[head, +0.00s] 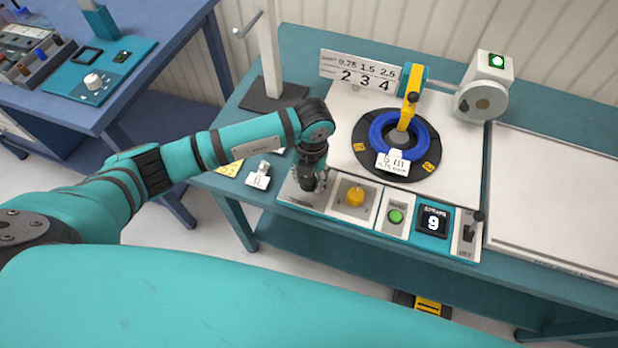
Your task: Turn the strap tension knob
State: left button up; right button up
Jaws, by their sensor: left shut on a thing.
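My left gripper (308,190) points straight down at the leftmost panel (296,196) along the front of the teal bench. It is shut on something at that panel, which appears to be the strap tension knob. The gripper hides the knob itself, so its shape and setting cannot be seen. A separate yellow knob (355,196) on the neighbouring plate stands just right of the gripper, apart from it. My right gripper is not in view.
Right of the yellow knob are a green button (396,216), a display (433,221) reading 9 and a lever switch (470,228). Behind them a blue cable coil (378,127) lies on a black turntable (360,165). A white tag (258,180) lies left of the gripper.

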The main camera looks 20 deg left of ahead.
aim_at(311, 180)
pick_arm(q)
jog(key=m+b, duration=0.3)
jog(key=shift+f+m, duration=0.1)
jog(key=shift+m, duration=0.2)
jog(key=shift+m+b, duration=0.6)
jog(key=shift+m, duration=0.2)
jog(key=o, duration=1.2)
jog(key=shift+c, duration=0.2)
jog(key=shift+r, duration=0.2)
notch_tip(311, 180, up, 12)
jog(key=shift+s+d, duration=0.15)
jog(key=shift+d, duration=0.1)
jog(key=shift+f, duration=0.1)
